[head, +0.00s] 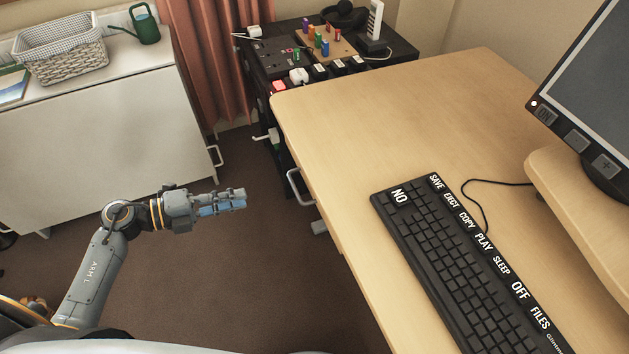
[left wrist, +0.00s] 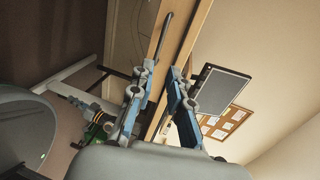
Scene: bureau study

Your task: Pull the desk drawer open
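The wooden desk (head: 420,110) fills the right of the head view. A silver bar handle (head: 293,188) sticks out below its left edge; the drawer front itself is hidden under the desk top. My left gripper (head: 243,199) is left of the handle, apart from it, pointing toward the desk. In the left wrist view the two fingers of the left gripper (left wrist: 154,92) are spread with nothing held between them. A grey bar that looks like the handle (left wrist: 162,40) shows beyond the fingertips, beside the desk edge (left wrist: 192,30). My right gripper is not in view.
A black keyboard (head: 450,260) and a monitor (head: 590,85) stand on the desk. A black shelf unit (head: 262,65) with small items is behind it. A white cabinet (head: 100,130) with a basket (head: 60,48) stands at left. The brown floor between is clear.

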